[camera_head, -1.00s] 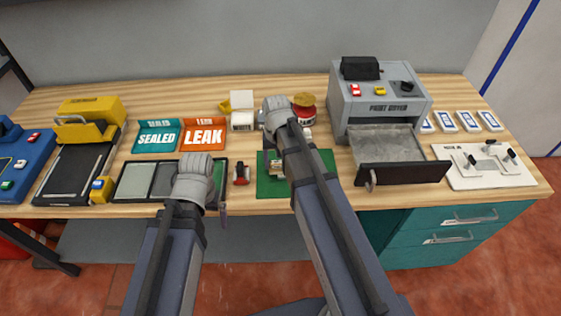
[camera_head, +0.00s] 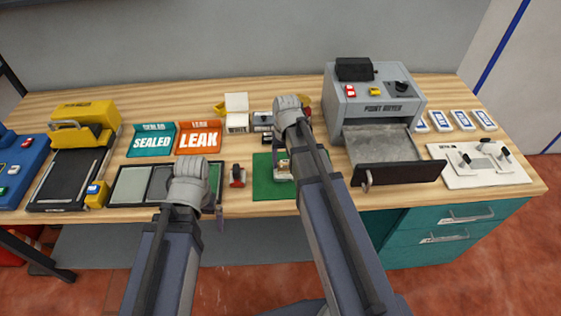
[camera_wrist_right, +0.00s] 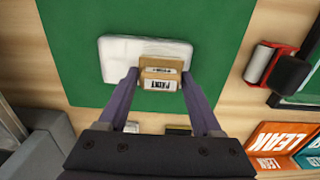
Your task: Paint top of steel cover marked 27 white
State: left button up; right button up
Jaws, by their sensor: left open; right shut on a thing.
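A flat slab with a white top (camera_wrist_right: 118,62) lies on the green mat (camera_wrist_right: 75,45). No number 27 can be read on it. In the right wrist view my right gripper (camera_wrist_right: 160,82) is shut on a small tan block labelled PAINT (camera_wrist_right: 160,73). The block is over the white slab's edge; whether they touch cannot be told. In the head view my right arm hides much of this over the mat (camera_head: 268,187). My left gripper (camera_head: 219,212) is open at the table's front edge, and its wrist hides most of it. A white open-lidded box (camera_head: 237,121) stands behind the mat.
The grey paint dryer (camera_head: 375,95) stands right of the mat with its drawer (camera_head: 400,172) out.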

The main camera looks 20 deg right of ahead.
jog(key=shift+d, duration=0.2)
jog(key=shift+s+d+r, duration=0.1)
jog(key=shift+s+d, duration=0.2)
jog(key=shift+d, duration=0.65)
jog(key=shift+s+d, duration=0.25)
jog(key=shift+d, duration=0.65)
jog(key=shift+s+d, duration=0.3)
jog(key=shift+d, duration=0.7)
jog(key=shift+s+d, duration=0.25)
jog(key=shift+d, duration=0.7)
jog(key=shift+w+a, duration=0.3)
jog(key=shift+a, duration=0.7)
jog(key=shift+w+a, duration=0.25)
jog(key=shift+a, duration=0.8)
jog(key=shift+a, duration=0.1)
